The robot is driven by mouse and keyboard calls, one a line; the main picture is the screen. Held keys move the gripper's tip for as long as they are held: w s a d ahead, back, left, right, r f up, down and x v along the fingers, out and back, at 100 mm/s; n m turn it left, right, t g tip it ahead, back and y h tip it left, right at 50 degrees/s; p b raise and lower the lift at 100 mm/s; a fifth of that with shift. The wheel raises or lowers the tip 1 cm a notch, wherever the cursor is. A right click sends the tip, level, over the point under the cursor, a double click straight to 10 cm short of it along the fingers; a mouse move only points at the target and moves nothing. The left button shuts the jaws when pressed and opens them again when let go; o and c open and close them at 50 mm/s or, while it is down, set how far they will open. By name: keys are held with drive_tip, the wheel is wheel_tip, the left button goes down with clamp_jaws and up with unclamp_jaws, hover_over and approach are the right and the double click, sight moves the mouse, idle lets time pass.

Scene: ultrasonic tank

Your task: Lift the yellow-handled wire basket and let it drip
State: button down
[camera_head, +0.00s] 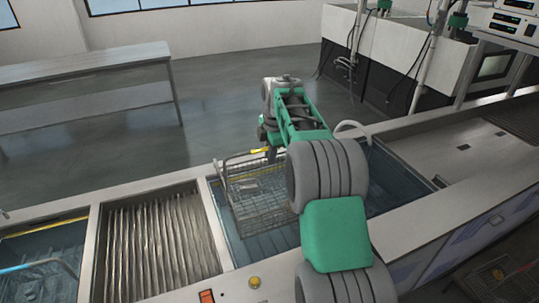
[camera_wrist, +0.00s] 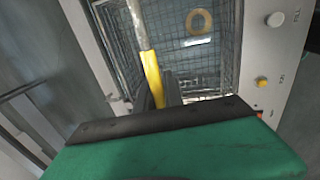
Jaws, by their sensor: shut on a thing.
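The wire basket (camera_head: 255,205) is in the opening of the middle tank, its handle side up near the far rim. I cannot tell if its floor is clear of the liquid. Its yellow handle (camera_head: 261,150) shows as a short yellow piece at my gripper (camera_head: 271,155). In the wrist view the yellow handle (camera_wrist: 153,78) runs up to the jaws, and my gripper is shut on it. The basket's mesh (camera_wrist: 232,45) lies below, with a tan ring (camera_wrist: 199,21) and a pale piece inside. My arm hides the basket's right side in the head view.
A ribbed metal section (camera_head: 160,235) separates this tank from another tank (camera_head: 45,265) at left holding a blue-handled item. A flat bench top (camera_head: 450,145) lies at right. A white curved hose (camera_head: 353,128) stands behind my arm. A table (camera_head: 85,70) stands at the back left.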

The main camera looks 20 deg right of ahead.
wheel_tip(320, 180, up, 3)
drive_tip(key=shift+r+p, duration=0.1)
drive_tip(key=shift+p, duration=0.8)
drive_tip(key=shift+r, duration=2.1)
